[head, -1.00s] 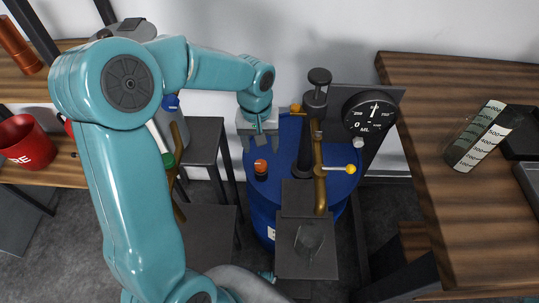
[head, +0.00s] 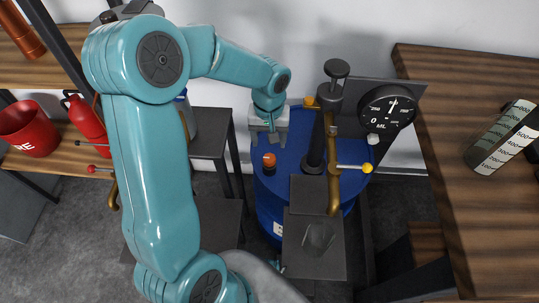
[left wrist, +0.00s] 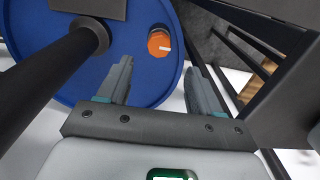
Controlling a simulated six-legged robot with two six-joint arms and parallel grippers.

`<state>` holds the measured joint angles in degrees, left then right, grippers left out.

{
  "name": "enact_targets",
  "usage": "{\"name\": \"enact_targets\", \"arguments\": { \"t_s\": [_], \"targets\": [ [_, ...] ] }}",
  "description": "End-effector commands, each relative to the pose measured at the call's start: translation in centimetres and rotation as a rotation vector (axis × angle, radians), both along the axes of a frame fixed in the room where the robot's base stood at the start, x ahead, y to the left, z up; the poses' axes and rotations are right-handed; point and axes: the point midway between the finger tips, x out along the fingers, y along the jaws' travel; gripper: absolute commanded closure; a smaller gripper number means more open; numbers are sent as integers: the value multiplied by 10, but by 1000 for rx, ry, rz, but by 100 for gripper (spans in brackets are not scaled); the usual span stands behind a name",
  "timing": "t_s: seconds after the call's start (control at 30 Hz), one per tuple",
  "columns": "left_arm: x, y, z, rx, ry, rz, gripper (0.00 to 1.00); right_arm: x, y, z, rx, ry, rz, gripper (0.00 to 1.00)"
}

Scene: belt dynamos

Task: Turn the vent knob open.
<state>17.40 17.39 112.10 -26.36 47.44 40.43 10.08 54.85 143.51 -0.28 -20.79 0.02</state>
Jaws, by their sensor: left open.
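The vent knob is an orange round knob (head: 269,160) on top of the blue drum (head: 350,185). In the left wrist view the knob (left wrist: 159,43) has a white mark pointing to the right and lies just past the gap between the fingertips. My left gripper (head: 269,136) is behind the knob in the head view, apart from it. In the left wrist view the gripper (left wrist: 160,68) is open and empty, its two fingers spread over the drum top (left wrist: 100,75). My right gripper is out of view.
A black pump column (head: 317,130) with a brass pipe (head: 333,160) and yellow-tipped lever rises beside the knob. A gauge (head: 387,110) stands behind. A wooden table (head: 450,130) with a graduated container (head: 505,140) is at right. Red containers (head: 28,128) stand at left.

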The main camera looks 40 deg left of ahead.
Motion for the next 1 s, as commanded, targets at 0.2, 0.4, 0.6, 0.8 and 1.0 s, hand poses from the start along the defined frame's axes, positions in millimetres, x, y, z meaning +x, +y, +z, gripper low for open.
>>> {"name": "enact_targets", "arguments": {
  "t_s": [0.2, 0.4, 0.6, 0.8, 1.0],
  "targets": [
    [1, 0, -52, -2, 4, -3, 35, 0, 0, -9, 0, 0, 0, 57],
    [2, 1, -77, 0, 1, -4, 35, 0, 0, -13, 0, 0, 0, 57],
    [3, 1, -83, 1, -1, -5, 35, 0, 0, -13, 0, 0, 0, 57],
    [3, 1, -82, 1, -1, -4, 42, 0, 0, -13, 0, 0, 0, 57],
    [3, 1, -82, 1, -1, -4, 91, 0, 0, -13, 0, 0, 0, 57]
  ]
}}
